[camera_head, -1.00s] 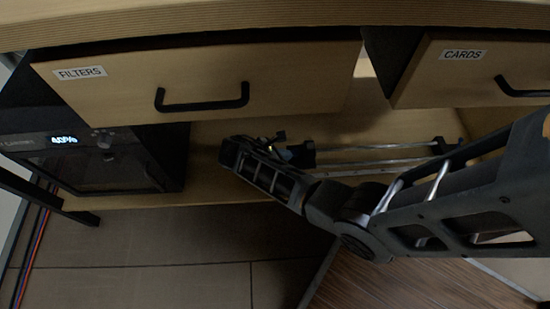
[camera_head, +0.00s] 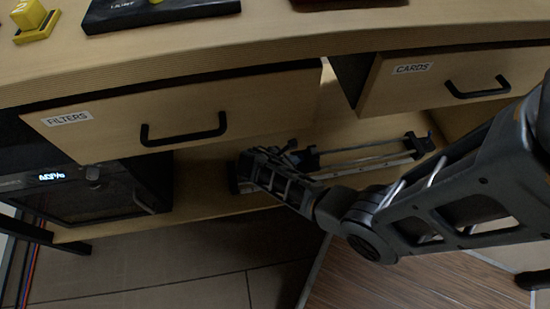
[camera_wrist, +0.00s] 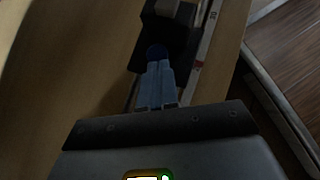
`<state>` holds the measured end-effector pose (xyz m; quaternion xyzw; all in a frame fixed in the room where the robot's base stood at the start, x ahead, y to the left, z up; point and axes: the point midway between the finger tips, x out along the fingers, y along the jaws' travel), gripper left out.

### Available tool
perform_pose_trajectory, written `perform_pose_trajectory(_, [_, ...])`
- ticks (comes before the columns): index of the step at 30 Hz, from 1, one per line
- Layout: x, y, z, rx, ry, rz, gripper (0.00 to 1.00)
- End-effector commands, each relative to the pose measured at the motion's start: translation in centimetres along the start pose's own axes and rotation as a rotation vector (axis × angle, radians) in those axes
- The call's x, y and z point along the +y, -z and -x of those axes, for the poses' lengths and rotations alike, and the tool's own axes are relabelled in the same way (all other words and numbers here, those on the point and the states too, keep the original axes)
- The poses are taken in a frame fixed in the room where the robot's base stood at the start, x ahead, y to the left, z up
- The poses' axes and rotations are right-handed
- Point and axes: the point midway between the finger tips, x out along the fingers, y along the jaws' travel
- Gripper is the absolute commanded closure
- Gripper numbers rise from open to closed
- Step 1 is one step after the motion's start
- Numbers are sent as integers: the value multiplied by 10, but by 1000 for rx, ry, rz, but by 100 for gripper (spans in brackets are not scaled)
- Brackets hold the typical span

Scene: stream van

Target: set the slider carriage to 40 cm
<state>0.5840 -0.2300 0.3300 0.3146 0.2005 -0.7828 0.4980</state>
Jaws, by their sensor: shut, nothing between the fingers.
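The slider rail (camera_head: 368,152) lies along the shelf under the drawers, with a dark end block (camera_head: 425,144) at its right. The dark carriage (camera_head: 310,158) sits on the rail towards its left half; it also shows in the wrist view (camera_wrist: 166,32). My gripper (camera_head: 292,150) reaches in low from the right. In the wrist view my gripper (camera_wrist: 156,60) has its fingers together and empty, their tips at a dark blue rounded knob (camera_wrist: 156,50) by the carriage. I cannot tell whether they touch it.
The FILTERS drawer (camera_head: 200,108) and CARDS drawer (camera_head: 445,78) hang just above the rail. A black box with a lit display (camera_head: 100,190) stands at the left of the shelf. Open floor (camera_head: 190,265) lies in front.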

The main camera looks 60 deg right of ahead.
Motion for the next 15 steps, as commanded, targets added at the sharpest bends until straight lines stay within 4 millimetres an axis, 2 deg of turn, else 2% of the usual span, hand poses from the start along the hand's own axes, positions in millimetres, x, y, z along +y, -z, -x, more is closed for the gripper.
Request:
perform_pose_trajectory(1, [-10, -14, -6, -2, 8, -1, 100])
perform_pose_trajectory(3, [-18, -26, -19, 0, 7, -3, 100])
perform_pose_trajectory(15, [-65, -87, -89, 0, 5, -4, 100])
